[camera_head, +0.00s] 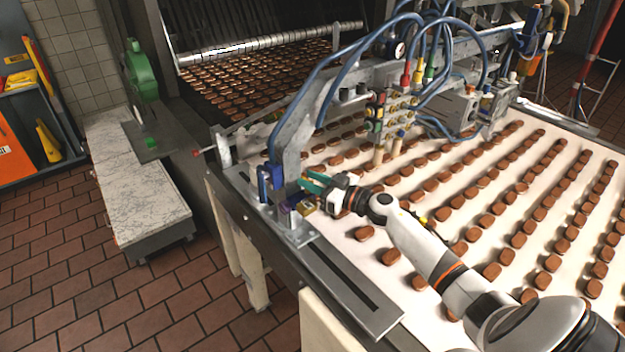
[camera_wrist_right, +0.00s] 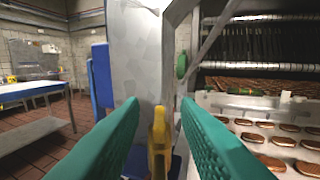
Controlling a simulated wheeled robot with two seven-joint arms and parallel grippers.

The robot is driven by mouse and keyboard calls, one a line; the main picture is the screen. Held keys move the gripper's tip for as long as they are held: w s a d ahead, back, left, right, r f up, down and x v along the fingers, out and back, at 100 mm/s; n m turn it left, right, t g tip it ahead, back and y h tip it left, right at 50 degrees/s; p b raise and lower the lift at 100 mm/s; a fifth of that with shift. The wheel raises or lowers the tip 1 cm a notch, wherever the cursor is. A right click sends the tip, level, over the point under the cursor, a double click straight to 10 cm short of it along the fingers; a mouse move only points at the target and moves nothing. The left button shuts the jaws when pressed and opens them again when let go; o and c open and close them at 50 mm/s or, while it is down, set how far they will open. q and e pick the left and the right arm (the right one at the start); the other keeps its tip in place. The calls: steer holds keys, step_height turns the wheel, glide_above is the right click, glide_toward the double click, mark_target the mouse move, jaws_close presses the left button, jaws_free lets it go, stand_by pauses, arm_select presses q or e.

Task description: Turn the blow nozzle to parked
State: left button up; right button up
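A small yellow piece (camera_wrist_right: 158,146), which may be the blow nozzle or its handle, stands upright between my right fingers in the right wrist view, in front of a grey metal post. My right gripper (camera_wrist_right: 160,106) has two teal fingers spread apart, with a gap visible on each side of the yellow piece. In the head view my right gripper (camera_head: 314,184) is at the foot of the grey post (camera_head: 291,135), at the near left corner of the conveyor. The nozzle's angle is too small to make out there. My left gripper is not in view.
Rows of brown biscuits (camera_head: 391,256) lie on the white conveyor belt under and beside my right arm. Blue hoses (camera_head: 322,84) arch above the post. A blue clamp (camera_head: 264,184) sits left of the gripper. A marble-topped bench (camera_head: 140,195) stands left across a tiled floor gap.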

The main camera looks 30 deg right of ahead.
jaws_close()
steer(key=shift+y, duration=0.3)
steer(key=shift+d+f+n+g+y+b, duration=0.1)
steer(key=shift+n+g+y+b, duration=0.25)
steer(key=shift+n+y+b, duration=0.15)
steer(key=shift+d+f+n+g+y+b, duration=0.1)
steer(key=shift+n+g+y+b, duration=0.3)
steer(key=shift+y, duration=0.1)
steer(key=n+g+y+b, duration=0.2)
steer(key=n+g+b, duration=0.1)
steer(key=b, duration=0.3)
steer(key=n+g+y+b, duration=0.3)
steer(key=g+b, duration=0.1)
steer(key=b, duration=0.2)
steer(key=w+n+g+y+b, duration=0.1)
steer(key=n+g+y+b, duration=0.2)
steer(key=b, duration=0.3)
steer(key=shift+w+d+g+b, duration=0.1)
steer(key=shift+d+g+b, duration=0.25)
steer(key=shift+g, duration=0.3)
steer(key=shift+r+n+g+b, duration=0.1)
steer(key=shift+n+g+b, duration=0.35)
steer(key=shift+b, duration=0.3)
